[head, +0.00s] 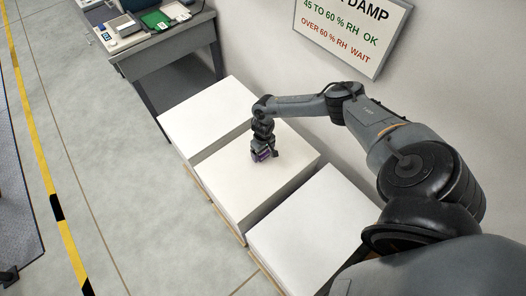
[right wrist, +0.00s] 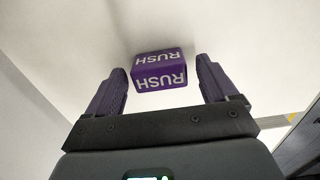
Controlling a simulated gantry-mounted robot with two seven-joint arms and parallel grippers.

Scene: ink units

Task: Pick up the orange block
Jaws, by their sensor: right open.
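No orange block shows in either view. A purple block (right wrist: 160,72) with white "RUSH" lettering shows in the right wrist view. It sits between and slightly beyond the two purple fingers of my right gripper (right wrist: 162,66), with a gap on each side. In the head view my right gripper (head: 264,157) points down over the middle white stack (head: 222,183). Only a bit of purple shows there, and I cannot tell block from fingers. My right gripper is open and holds nothing. My left gripper is not in view.
White stacks stand on either side, one farther left (head: 205,108) and one nearer right (head: 310,220). A grey table (head: 170,50) with small items is at the upper left. A wall sign (head: 350,35) hangs behind my right arm. The floor (head: 110,150) to the left is clear.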

